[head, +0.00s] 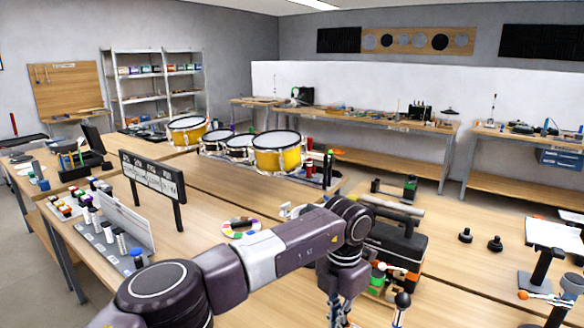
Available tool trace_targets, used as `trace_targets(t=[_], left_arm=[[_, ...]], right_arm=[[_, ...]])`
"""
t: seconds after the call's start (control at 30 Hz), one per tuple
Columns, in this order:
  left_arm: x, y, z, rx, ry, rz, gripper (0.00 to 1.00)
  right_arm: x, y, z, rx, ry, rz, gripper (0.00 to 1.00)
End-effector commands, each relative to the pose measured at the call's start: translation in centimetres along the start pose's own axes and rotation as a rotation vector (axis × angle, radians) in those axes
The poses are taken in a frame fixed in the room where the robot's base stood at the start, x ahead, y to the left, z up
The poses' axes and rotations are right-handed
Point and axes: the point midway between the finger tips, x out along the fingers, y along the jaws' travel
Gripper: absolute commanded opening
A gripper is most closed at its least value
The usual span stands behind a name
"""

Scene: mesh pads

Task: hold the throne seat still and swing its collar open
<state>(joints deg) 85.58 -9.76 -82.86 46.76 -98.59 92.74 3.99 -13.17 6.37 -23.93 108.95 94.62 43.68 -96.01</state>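My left arm comes in from the lower left and reaches across the front table. Its wrist bends down near the middle, and my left gripper (341,308) points down at the bottom edge of the head view. Its fingers are small and partly cut off, so I cannot tell whether they are open or shut, or whether they touch anything. I cannot clearly pick out the throne seat or its collar; they may be hidden behind the arm or out of view. My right gripper is not in view.
A black case (398,243) stands just right of my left wrist, with a black-knobbed rod (401,301) before it. Yellow drums (277,153) stand farther back. A sign stand (153,179) and small bottles are at left. Two black knobs (465,236) lie on clear tabletop at right.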

Motion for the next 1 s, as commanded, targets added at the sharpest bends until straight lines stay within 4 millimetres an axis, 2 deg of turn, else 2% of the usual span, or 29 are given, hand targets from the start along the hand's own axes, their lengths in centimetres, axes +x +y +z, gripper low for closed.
trace_targets(t=[0.03,0.27,0.5,1.0], left_arm=[[0.1,0.0,0.0,0.000,0.000,0.000,0.00],[0.0,0.0,0.1,0.000,0.000,0.000,0.00],[0.0,0.0,1.1,-0.001,0.000,-0.001,0.00],[0.1,0.0,-0.2,-0.001,0.000,-0.002,0.00]], right_arm=[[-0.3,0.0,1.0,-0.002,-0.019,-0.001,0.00],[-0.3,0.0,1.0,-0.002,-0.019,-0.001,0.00],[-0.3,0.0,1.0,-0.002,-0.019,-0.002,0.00],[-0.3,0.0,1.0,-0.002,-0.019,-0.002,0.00]])
